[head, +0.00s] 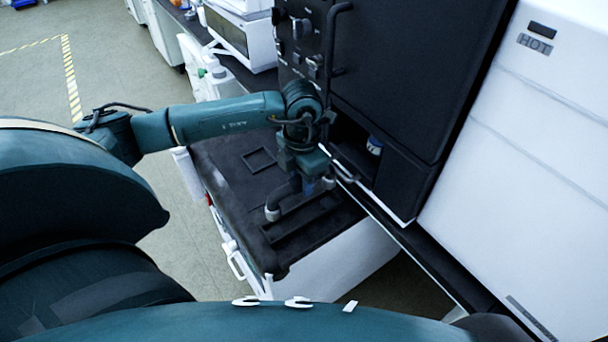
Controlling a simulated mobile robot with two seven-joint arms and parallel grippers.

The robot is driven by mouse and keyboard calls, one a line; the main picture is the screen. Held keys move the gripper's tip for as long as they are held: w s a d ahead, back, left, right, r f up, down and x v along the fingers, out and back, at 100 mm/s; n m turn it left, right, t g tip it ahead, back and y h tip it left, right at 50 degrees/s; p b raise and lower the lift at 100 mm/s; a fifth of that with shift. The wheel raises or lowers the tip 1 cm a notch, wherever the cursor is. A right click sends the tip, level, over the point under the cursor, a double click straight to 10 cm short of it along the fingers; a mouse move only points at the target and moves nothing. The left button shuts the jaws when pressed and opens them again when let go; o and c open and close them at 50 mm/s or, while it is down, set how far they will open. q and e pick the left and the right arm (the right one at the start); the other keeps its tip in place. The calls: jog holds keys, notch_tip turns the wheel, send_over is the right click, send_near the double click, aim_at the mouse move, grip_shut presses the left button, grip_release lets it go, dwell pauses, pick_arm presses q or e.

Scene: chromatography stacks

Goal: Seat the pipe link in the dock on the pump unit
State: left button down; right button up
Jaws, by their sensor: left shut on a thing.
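The pipe link (287,197) is a dark bent pipe with a pale grey end at the lower left. My left gripper (307,184) is shut on it from above, and the gripper and wrist hide part of the pipe. The pipe link is over the dark top of the pump unit (228,178), close to a long rectangular outline (300,222) that may be the dock. I cannot tell whether the link touches it or is just above it. My right gripper is not in view.
A tall black cabinet (405,75) stands right behind the pump unit, with a open niche holding a small white-and-blue container (375,145). A white cabinet marked HOT (540,120) is at right. A smaller square outline (259,160) on the unit's top is empty. Floor at left is clear.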

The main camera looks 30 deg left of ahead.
pick_arm(q)
jog(key=shift+f+b, duration=1.05)
jog(key=shift+f, duration=0.55)
notch_tip(320, 180, down, 2)
jog(key=shift+f+b, duration=0.15)
jog(key=shift+b, duration=0.8)
jog(key=shift+f+b, duration=0.35)
jog(key=shift+f, duration=0.1)
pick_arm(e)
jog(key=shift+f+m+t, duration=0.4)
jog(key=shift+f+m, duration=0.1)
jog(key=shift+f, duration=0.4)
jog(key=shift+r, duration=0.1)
pick_arm(q)
jog(key=shift+f+b, duration=0.4)
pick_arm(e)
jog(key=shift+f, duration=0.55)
pick_arm(q)
jog(key=c, duration=1.1)
grip_release()
